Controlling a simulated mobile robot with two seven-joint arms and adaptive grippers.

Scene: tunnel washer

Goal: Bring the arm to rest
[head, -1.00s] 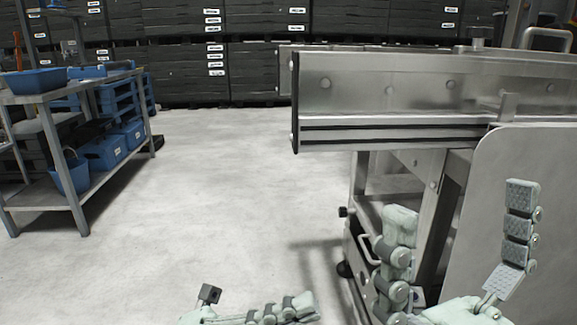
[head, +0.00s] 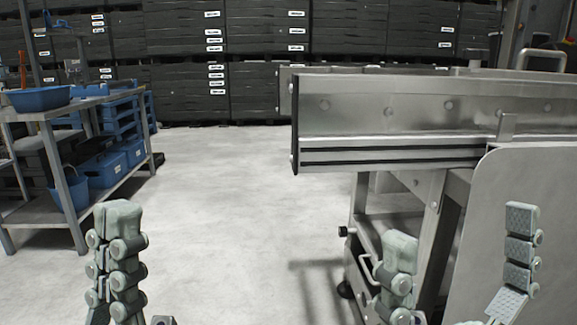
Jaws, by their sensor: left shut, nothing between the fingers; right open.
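My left gripper (head: 117,262) stands upright at the lower left of the head view, over the pale floor. Its segmented fingers are closed together with nothing between them. My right gripper (head: 458,265) is at the lower right, its two fingers spread wide apart and empty. It is in front of the steel machine (head: 395,115), and one finger overlaps the machine's flat side panel (head: 545,180). I cannot tell how far the fingers are from the panel. Both wrists are cut off by the bottom edge.
A metal shelf (head: 75,108) with blue bins (head: 104,170) stands at the left. Stacked dark crates (head: 260,55) line the back wall. The floor (head: 220,185) between shelf and machine is clear.

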